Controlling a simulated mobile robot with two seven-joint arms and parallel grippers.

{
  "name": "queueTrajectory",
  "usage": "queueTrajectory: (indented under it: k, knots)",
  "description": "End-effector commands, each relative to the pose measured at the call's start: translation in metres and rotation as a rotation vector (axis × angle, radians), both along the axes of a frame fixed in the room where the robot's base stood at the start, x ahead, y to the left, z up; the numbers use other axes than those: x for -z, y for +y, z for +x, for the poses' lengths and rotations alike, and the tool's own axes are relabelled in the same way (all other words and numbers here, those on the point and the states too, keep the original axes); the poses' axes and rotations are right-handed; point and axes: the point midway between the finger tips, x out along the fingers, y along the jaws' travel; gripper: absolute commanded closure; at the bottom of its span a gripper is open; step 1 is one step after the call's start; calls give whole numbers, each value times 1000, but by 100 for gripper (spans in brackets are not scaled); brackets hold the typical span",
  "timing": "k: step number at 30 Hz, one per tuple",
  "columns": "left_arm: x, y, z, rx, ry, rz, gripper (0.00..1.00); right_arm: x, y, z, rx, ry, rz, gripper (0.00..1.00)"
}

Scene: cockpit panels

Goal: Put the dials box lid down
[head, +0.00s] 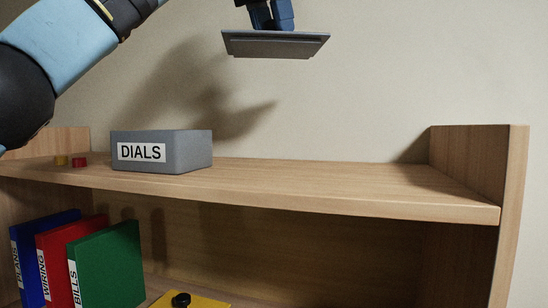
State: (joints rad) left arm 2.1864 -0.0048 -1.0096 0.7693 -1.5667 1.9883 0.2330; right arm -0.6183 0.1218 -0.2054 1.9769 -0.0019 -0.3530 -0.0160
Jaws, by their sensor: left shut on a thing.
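The grey dials box (190,152) with a white DIALS label stands on the top shelf, left of the middle. Its inside is hidden from this height. My left gripper (271,22) is at the top edge of the head view, shut on the flat grey lid (275,45). The lid is in the air, roughly level, above and to the right of the box and clear of the shelf. My right gripper is not in view.
The wooden top shelf (330,178) is clear right of the box, up to a raised side panel (468,158). A yellow and a red piece (80,162) sit left of the box. Below stand blue, red and green binders (112,265) and a yellow item (205,302).

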Motion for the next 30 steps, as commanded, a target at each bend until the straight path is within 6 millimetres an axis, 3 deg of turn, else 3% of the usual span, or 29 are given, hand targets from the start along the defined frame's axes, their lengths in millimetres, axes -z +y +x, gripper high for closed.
queueTrajectory:
  k: [7, 15, 30]
  knots:
    - [58, 1, 0, 4, 2, 2, 91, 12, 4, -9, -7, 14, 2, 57]
    - [126, 1, -1, 4, 3, 1, 91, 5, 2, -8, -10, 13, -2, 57]
    - [189, 0, -1, 3, 2, 0, 91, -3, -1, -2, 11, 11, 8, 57]
